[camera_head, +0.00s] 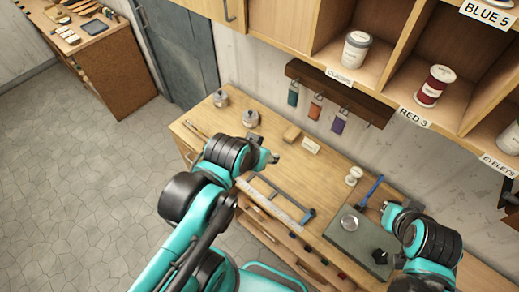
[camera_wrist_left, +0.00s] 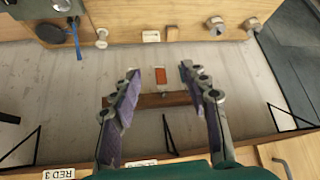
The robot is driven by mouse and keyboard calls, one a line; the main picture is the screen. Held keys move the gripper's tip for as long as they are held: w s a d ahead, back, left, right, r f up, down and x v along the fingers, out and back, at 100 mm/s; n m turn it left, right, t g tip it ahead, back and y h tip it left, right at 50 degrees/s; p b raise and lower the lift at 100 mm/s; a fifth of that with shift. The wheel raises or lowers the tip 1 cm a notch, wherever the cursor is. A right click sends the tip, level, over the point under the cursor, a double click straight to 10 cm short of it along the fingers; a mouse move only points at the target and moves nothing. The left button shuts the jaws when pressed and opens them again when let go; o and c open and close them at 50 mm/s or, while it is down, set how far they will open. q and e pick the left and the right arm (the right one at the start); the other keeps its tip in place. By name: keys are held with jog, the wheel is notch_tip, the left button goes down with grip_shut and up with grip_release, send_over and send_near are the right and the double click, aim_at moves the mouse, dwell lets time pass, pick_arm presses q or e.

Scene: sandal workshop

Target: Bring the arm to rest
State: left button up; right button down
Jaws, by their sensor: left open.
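My left arm reaches up from the bottom of the head view. Its gripper (camera_head: 270,157) is above the workbench (camera_head: 345,162), near its back edge. In the left wrist view the left gripper (camera_wrist_left: 160,70) has its two fingers spread apart, with nothing between them. An orange tag (camera_wrist_left: 160,77) on the wall rack shows beyond the gap, apart from the fingers. My right gripper (camera_head: 388,208) is at the right of the head view, over the bench's right end, and its jaws are too small to read.
A rack (camera_head: 350,100) on the wall holds hanging tags. Above it are cubbies with a grey-lidded jar (camera_head: 356,48) and a red spool (camera_head: 434,86). A green mat (camera_head: 345,243), a blue-handled tool (camera_head: 370,190) and metal weights (camera_head: 251,118) are on the bench. Open floor (camera_head: 80,190) lies left.

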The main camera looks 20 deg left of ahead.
pick_arm(q)
jog(key=shift+s+a+f, duration=0.2)
jog(key=shift+f, duration=0.2)
jog(key=shift+s+a+f, duration=0.15)
jog(key=shift+a+f, duration=0.05)
jog(key=shift+f, duration=0.15)
notch_tip(320, 180, down, 38)
jog(key=b, duration=3.8)
jog(key=shift+f, duration=0.1)
